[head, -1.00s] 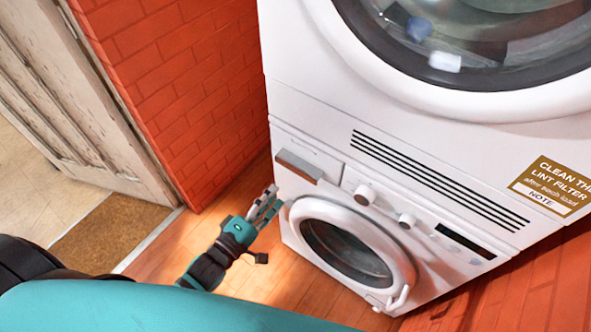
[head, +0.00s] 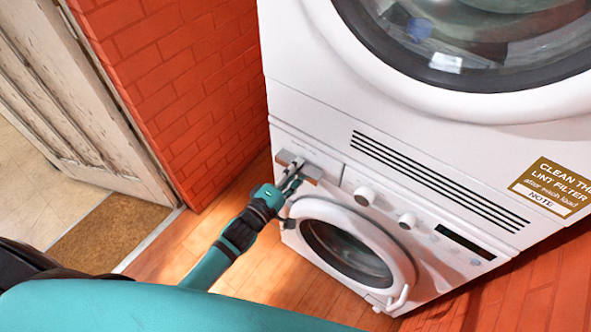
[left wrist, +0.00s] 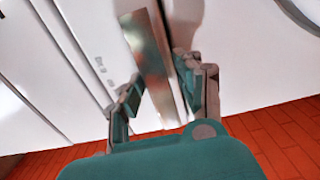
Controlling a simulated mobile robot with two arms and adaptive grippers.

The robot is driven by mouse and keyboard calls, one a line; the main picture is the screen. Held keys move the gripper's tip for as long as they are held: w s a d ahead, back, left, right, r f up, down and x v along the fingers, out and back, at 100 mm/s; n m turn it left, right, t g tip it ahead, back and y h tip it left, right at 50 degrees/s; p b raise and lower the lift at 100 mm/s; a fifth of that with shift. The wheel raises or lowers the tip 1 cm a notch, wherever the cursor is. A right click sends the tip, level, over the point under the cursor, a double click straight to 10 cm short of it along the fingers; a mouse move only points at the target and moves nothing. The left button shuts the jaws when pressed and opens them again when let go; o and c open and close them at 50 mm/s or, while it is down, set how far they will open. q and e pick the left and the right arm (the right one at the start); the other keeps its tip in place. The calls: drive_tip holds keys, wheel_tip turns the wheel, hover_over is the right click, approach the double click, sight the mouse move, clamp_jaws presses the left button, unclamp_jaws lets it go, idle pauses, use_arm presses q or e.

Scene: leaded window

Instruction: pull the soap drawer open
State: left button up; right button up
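The soap drawer (head: 328,163) is at the upper left of the lower white machine and looks flush with its front. Its metallic handle (head: 314,171) is partly covered by my left gripper (head: 292,176) in the head view. In the left wrist view the handle (left wrist: 150,55) runs as a shiny strip between the two fingers of my left gripper (left wrist: 168,95). The fingers are apart, one on each side of the strip, with gaps visible. I cannot tell whether either finger touches it. My right gripper is in neither view.
The lower machine's round door (head: 346,250) is just below the drawer, with knobs (head: 364,196) to its right. A second machine (head: 470,102) is stacked above. A brick wall (head: 180,75) stands to the left. The wooden floor (head: 270,265) in front is clear.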

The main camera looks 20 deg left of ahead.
use_arm(q)
drive_tip(key=shift+s, duration=0.1)
clamp_jaws()
drive_tip(key=shift+f, duration=0.15)
drive_tip(key=p+v, duration=0.5)
drive_tip(key=v, duration=1.2)
drive_tip(key=shift+p, duration=0.35)
drive_tip(key=shift+f, duration=0.1)
drive_tip(key=shift+o, duration=1.2)
unclamp_jaws()
